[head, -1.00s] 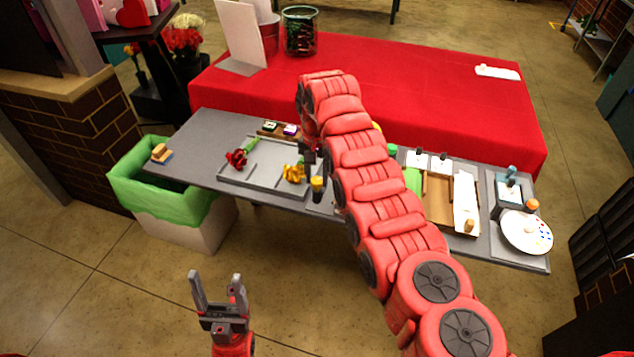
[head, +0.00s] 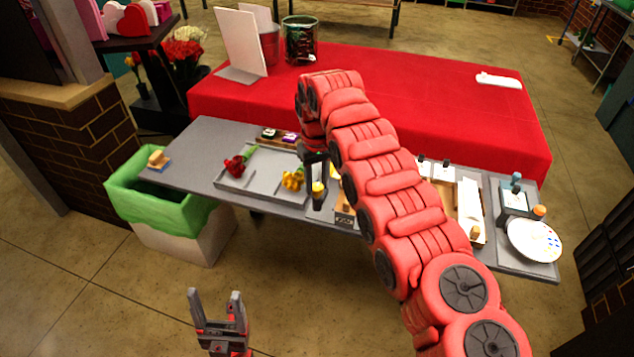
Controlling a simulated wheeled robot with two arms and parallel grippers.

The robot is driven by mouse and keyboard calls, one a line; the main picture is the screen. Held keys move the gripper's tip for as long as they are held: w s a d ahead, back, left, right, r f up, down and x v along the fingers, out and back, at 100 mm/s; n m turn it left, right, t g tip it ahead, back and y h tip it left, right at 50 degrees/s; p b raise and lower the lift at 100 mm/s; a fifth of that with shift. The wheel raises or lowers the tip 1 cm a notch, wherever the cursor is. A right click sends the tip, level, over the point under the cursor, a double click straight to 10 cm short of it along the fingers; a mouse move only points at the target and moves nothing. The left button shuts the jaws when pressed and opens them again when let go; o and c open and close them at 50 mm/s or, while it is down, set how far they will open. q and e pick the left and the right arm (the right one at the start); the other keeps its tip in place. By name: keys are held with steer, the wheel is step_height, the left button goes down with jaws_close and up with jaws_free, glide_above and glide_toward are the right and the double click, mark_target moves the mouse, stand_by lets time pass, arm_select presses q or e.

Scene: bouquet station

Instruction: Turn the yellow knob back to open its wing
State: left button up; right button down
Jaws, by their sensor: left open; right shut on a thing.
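The yellow knob (head: 318,188) shows as a small yellow cap at the front edge of the grey table, right of the yellow flower. My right gripper (head: 317,178) reaches down to it from behind, its dark fingers beside the cap, and is shut on it. Its wing cannot be made out; my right arm hides much of the table around there. A bit of another yellow thing (head: 335,171) shows just right of the gripper. My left gripper (head: 217,300) is open and empty, low in front of the table, far from the knob.
A grey tray (head: 243,190) holds a red flower (head: 235,166) and a yellow flower (head: 292,180). A green-lined bin (head: 150,205) stands at the left. A wooden holder (head: 345,214), a white palette (head: 534,240) and a red-covered table (head: 420,90) are nearby.

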mark_target(317, 186)
stand_by(0.3)
steer(key=c, duration=0.5)
jaws_free()
step_height(317, 186, up, 3)
steer(key=shift+f, duration=0.1)
step_height(317, 186, up, 15)
steer(key=p, duration=1.4)
steer(key=shift+f, duration=0.2)
